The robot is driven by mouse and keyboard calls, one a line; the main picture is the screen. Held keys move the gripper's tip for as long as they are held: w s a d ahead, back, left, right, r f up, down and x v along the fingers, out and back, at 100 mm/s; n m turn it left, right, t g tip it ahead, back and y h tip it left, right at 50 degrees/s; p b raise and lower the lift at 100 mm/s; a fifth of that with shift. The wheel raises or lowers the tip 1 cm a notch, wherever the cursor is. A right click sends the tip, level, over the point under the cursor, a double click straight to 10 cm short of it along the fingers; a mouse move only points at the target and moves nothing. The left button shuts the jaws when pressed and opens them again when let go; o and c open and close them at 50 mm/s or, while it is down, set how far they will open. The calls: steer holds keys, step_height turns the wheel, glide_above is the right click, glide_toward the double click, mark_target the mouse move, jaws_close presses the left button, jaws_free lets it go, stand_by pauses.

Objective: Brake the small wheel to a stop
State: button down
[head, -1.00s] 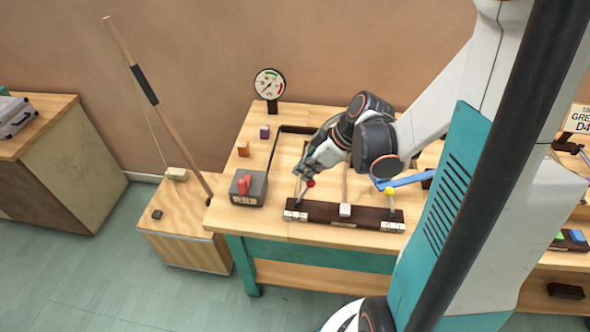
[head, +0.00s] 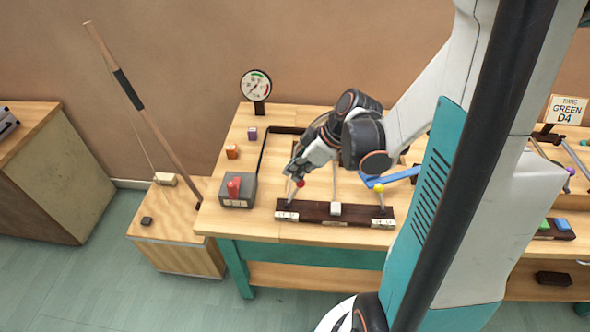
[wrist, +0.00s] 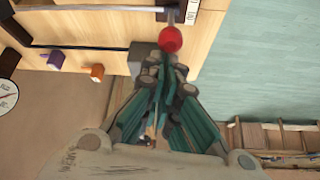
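No small wheel can be made out; my arm covers part of the bench behind the dark wooden bar (head: 320,211). A red ball (head: 300,184) is at the left of the bar, near a thin rod. A yellow ball (head: 378,188) is at the right. My gripper (head: 293,174) points down right beside the red ball. In the wrist view the red ball (wrist: 171,39) is just beyond my fingertips (wrist: 172,62), which look closed together with nothing seen between them. Whether they touch the ball is unclear.
A grey box with a red knob (head: 238,190) stands left of the bar. Orange (head: 231,152) and purple (head: 252,134) blocks and a dial (head: 256,86) are behind it. A blue bar (head: 392,177) lies right. A long stick (head: 150,115) leans over a low box (head: 170,228).

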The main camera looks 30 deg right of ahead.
steer(key=p+v, duration=0.4)
steer(key=v, duration=0.5)
steer(key=shift+w+r, duration=0.3)
steer(key=shift+w, duration=0.05)
steer(key=shift+d, duration=0.1)
